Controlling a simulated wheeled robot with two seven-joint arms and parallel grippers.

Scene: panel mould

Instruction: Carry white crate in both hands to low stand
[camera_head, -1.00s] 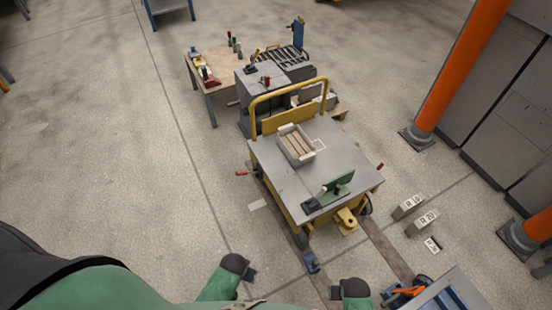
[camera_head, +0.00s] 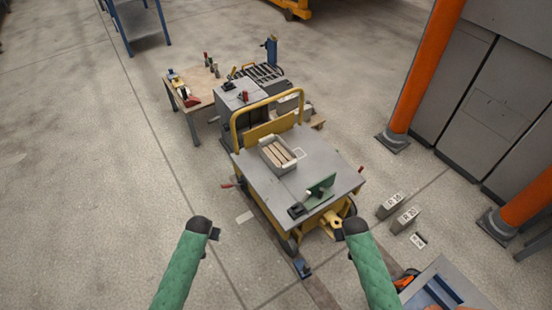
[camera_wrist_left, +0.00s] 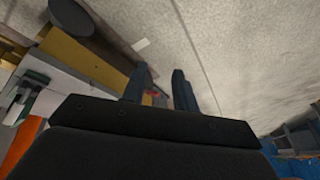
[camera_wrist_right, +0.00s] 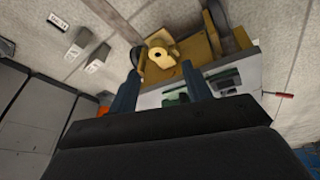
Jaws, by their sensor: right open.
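The white crate (camera_head: 267,158) is a small open box with tan bars inside. It stands on the grey top of a yellow cart (camera_head: 325,160), towards the cart's handle. My left gripper (camera_head: 214,233) is in front of the cart to the left, well apart from the crate, open and empty. Its fingers show in the left wrist view (camera_wrist_left: 160,88). My right gripper (camera_head: 340,234) is near the cart's front right corner, open and empty. Its fingers show in the right wrist view (camera_wrist_right: 162,88). I cannot tell which thing is the low stand.
A green bracket (camera_head: 320,192) and a dark tool lie on the cart's near edge. Behind are a grey cabinet (camera_head: 240,96) and a wooden table (camera_head: 193,92). Orange posts (camera_head: 425,70) and grey lockers (camera_head: 480,100) stand right. The floor at left is clear.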

